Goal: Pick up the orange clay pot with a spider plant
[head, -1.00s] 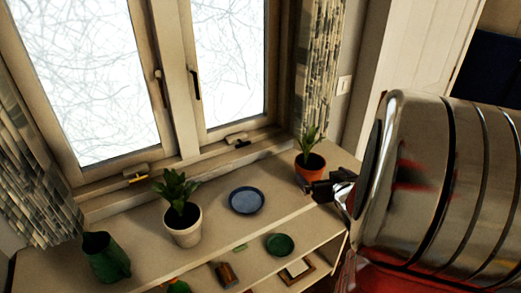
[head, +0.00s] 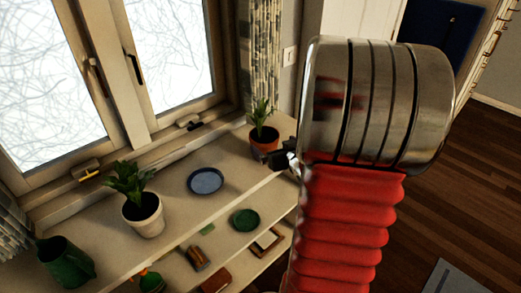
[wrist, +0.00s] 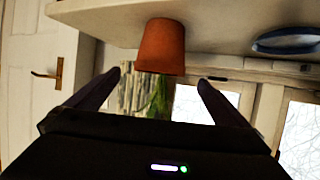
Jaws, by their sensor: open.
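The orange clay pot (head: 264,141) with a leafy green spider plant (head: 261,112) stands at the right end of the windowsill shelf in the head view. My gripper (head: 277,158) is at its lower right side, partly overlapping it in the picture. In the wrist view, which is upside down, the orange pot (wrist: 160,45) appears centred between the two spread fingers of my gripper (wrist: 160,78), with its leaves hanging below. The fingers are open, and I see no grip on the pot. Whether a finger touches it cannot be told.
A blue plate (head: 206,181), a white pot with a plant (head: 144,218) and a green pitcher (head: 65,262) stand on the same shelf. A green bowl (head: 245,219) and small items sit on the lower shelf. The window (head: 178,60) is behind.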

